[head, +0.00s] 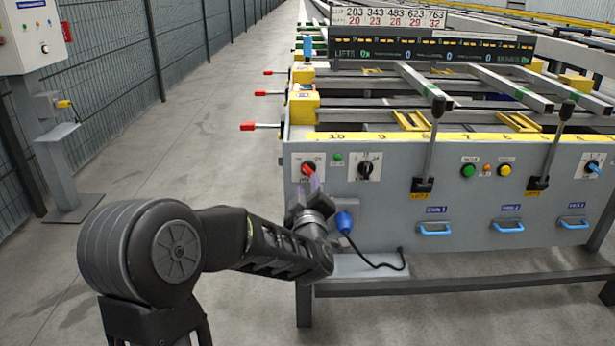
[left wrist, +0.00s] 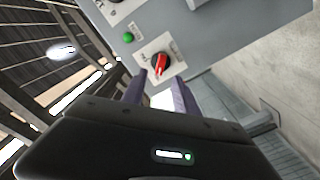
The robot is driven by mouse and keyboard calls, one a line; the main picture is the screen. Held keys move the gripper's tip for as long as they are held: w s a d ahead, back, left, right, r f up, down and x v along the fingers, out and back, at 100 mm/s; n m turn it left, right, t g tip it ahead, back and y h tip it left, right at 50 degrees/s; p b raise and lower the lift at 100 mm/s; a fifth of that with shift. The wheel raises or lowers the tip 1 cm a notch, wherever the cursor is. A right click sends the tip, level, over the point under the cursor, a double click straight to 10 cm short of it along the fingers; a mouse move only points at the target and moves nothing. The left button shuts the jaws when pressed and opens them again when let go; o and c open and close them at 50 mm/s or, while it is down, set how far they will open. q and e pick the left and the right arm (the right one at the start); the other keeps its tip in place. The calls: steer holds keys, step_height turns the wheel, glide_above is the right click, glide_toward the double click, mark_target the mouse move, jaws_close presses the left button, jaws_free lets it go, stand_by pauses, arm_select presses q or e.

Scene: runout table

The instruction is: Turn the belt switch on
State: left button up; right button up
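The belt switch, as I take it, is a red rotary knob (head: 308,168) on a white plate at the left end of the grey control panel (head: 390,190). It also shows in the left wrist view (left wrist: 161,64), its red handle slanted. My left gripper (head: 306,187) is just below and in front of the knob. In the left wrist view its two purple fingers (left wrist: 158,80) are spread, with the knob just beyond their tips and roughly between them. I see no contact. The plate's small lettering is not readable. My right gripper is not in view.
A small green light (head: 338,157) and a black rotary switch (head: 367,167) sit to the right of the knob. A blue plug (head: 344,222) with a black cable is close by my gripper. Two black levers stand farther right. Open floor lies left of the panel.

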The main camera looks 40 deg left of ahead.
mark_target(307, 173)
arm_select(q)
steer(key=b+x, duration=0.1)
steer(key=x, duration=0.6)
steer(key=shift+c, duration=0.3)
jaws_close()
